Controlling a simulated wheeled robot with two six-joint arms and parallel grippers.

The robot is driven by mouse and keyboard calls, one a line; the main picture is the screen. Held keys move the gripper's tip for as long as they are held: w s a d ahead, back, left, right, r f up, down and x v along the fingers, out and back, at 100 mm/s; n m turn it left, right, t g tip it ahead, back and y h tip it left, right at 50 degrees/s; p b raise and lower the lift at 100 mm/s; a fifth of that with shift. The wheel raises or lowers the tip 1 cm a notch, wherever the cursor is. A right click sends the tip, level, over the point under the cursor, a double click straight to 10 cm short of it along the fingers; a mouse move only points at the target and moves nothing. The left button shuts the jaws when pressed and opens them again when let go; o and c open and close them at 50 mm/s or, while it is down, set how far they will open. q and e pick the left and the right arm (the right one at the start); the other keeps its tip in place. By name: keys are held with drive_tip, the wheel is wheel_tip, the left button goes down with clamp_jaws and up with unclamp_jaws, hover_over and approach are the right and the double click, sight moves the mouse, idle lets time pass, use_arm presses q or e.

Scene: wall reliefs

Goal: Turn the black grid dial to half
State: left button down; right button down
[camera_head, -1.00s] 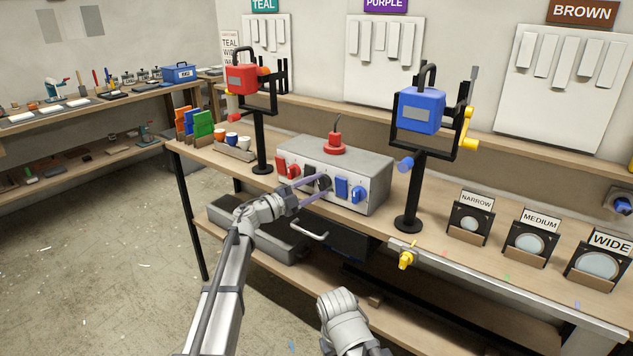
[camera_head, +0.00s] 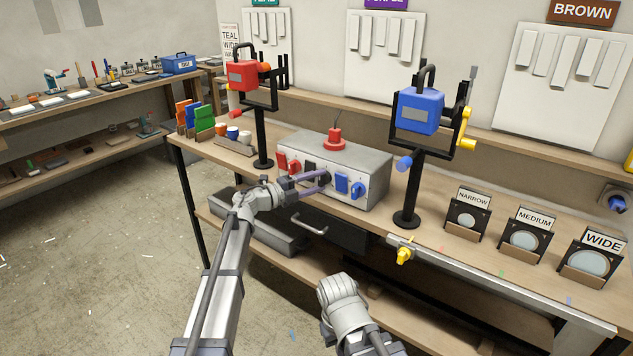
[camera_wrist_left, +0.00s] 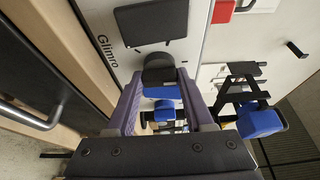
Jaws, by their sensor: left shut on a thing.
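The black grid dial (camera_head: 325,178) is on the front of the grey box (camera_head: 374,180) on the bench, between a red side and a blue side. My left gripper (camera_head: 322,180) reaches it from the left, its purple fingers shut on it from either side. The fingers cover part of the dial in the head view. My right gripper is not in view.
A red knob (camera_head: 294,167), a blue cover (camera_head: 341,183) and a blue knob (camera_head: 358,190) flank the dial. A blue device (camera_head: 420,110) on a black stand is to the right, a red device (camera_head: 241,75) behind left.

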use_arm(q)
drive_tip(key=c, duration=0.6)
unclamp_jaws()
drive_tip(key=shift+o, duration=0.2)
drive_tip(key=v, duration=0.8)
drive_tip(key=shift+w+d, duration=0.1)
